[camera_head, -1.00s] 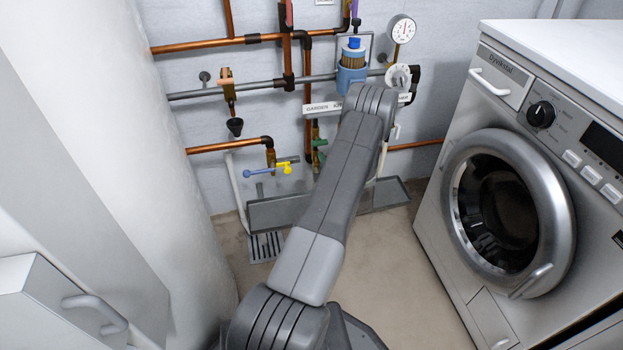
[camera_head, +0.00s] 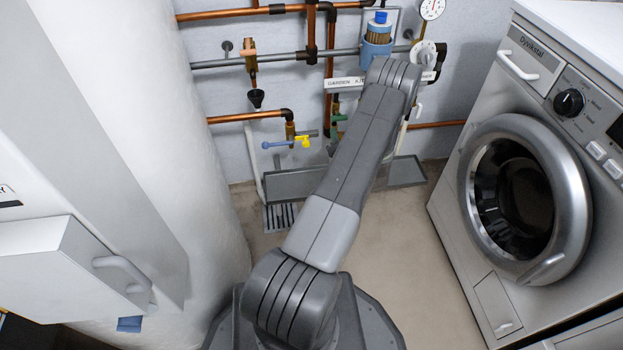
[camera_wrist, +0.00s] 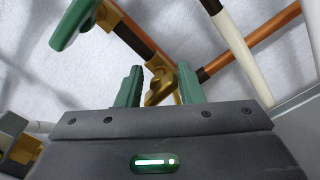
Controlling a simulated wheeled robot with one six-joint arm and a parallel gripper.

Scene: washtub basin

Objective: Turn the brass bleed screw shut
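In the wrist view, my gripper (camera_wrist: 160,86) has two green fingers standing apart, so it is open. A small brass fitting (camera_wrist: 161,92) shows in the gap between the fingers, at the lower end of a dark and brass pipe. It looks like the brass bleed screw, but I cannot be sure. I cannot tell whether the fingers touch it. In the head view my own arm crosses the wall pipes and hides the gripper and the screw.
A green lever handle (camera_wrist: 75,22) is at the wrist view's upper left.

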